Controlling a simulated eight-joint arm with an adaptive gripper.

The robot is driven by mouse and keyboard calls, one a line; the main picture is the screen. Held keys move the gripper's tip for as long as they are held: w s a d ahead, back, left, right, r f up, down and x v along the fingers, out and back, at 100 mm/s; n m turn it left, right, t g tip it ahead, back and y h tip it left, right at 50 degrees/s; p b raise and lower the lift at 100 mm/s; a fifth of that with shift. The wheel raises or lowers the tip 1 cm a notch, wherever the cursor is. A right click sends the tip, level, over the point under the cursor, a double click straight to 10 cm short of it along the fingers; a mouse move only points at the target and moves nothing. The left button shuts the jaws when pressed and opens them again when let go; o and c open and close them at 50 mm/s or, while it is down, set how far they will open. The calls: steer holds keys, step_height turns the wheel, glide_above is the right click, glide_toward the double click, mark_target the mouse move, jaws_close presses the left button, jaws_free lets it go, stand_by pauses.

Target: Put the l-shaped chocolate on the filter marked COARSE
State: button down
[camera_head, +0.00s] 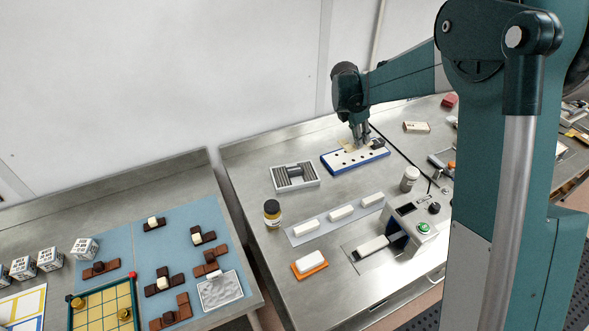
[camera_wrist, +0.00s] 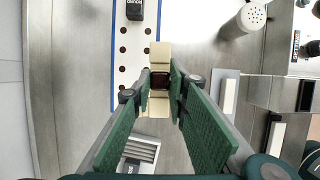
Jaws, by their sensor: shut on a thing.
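My gripper (camera_wrist: 161,85) is shut on a chocolate piece (camera_wrist: 159,54) with cream ends and a dark brown middle. Its full outline is partly hidden by the fingers, so I cannot tell whether it is L-shaped. In the head view my gripper (camera_head: 361,140) is over a white board with a blue edge (camera_head: 335,171), which has a row of dark holes. A dark block (camera_wrist: 135,9) with lettering like ROUND is at that board's far end in the wrist view. I cannot read COARSE on anything in either view.
A ribbed grey tray (camera_head: 294,187) lies left of the board. White blocks sit on a grey strip (camera_head: 312,234). A white shaker (camera_head: 410,179) and a machine with a green button (camera_head: 413,236) stand at right. More chocolates lie on the blue mat (camera_head: 120,244).

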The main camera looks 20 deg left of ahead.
steer(key=s+a+r, duration=0.1)
steer(key=s+a, duration=0.6)
steer(key=a, duration=0.3)
steer(key=s+a+r+p, duration=0.1)
steer(key=s+a+r, duration=0.1)
steer(key=s+a, duration=0.5)
steer(key=a, duration=0.3)
steer(key=shift+s+a, duration=0.25)
steer(key=shift+s, duration=0.05)
steer(key=shift+f, duration=0.2)
glide_toward(300, 172)
steer(key=shift+w+d+f+p, duration=0.15)
steer(key=shift+w+d+p, duration=0.15)
steer(key=shift+w+d, duration=0.35)
steer(key=shift+f, duration=1.85)
steer(key=shift+f, duration=0.2)
steer(key=c, duration=2.3)
jaws_free()
steer(key=shift+o, duration=0.2)
